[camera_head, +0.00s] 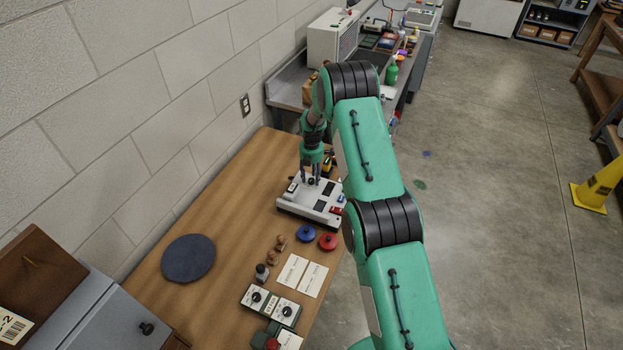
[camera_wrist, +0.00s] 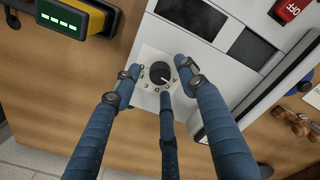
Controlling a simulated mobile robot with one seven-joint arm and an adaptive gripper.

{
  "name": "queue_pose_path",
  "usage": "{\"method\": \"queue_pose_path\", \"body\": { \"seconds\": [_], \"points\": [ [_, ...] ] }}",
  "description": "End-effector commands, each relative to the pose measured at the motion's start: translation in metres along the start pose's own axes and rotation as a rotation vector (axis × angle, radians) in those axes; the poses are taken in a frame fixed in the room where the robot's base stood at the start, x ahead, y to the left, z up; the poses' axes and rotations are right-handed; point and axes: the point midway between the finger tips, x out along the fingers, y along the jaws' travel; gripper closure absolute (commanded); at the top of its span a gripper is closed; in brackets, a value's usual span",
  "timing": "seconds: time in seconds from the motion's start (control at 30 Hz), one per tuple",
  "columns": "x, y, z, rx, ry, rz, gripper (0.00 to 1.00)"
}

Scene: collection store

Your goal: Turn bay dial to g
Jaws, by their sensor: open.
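A white control box (camera_head: 295,211) stands on the wooden table in the head view. In the wrist view its black round dial (camera_wrist: 160,72) sits on a pale plate with small letters around it. A white mark on the dial points to the lower right; I cannot read surely which letter it meets. My gripper (camera_head: 311,181) is over the box, pointing down. In the wrist view its blue fingers (camera_wrist: 158,76) are open and spread around the dial, with one on each side and one below. I cannot tell whether any finger touches it.
The box also carries dark panels and a red OFF switch (camera_wrist: 291,10). A yellow device with a green display (camera_wrist: 62,18) lies beside it. Blue (camera_head: 306,233) and red (camera_head: 328,241) round pieces, cards and other dial boxes (camera_head: 271,304) lie nearer. A blue disc (camera_head: 189,258) lies left.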

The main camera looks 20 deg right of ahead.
Motion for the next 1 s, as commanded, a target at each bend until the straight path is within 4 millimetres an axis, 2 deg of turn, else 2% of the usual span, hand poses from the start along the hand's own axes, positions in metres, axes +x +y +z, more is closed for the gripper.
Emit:
{"method": "queue_pose_path", "body": {
  "seconds": [0.13,0.47,0.57,0.7,1.0],
  "points": [
    [0.0068,-0.0004,-0.0002,0.0,0.0,-0.001,0.58],
    [0.0082,-0.0003,-0.0002,0.0,0.0,0.0,0.58],
    [0.0081,-0.0003,-0.0002,0.0,0.0,0.0,0.74],
    [0.0082,-0.0004,-0.0003,0.0,0.0,-0.001,1.0],
    [0.0085,-0.0004,-0.0006,0.014,0.001,-0.001,1.0]
  ]
}}
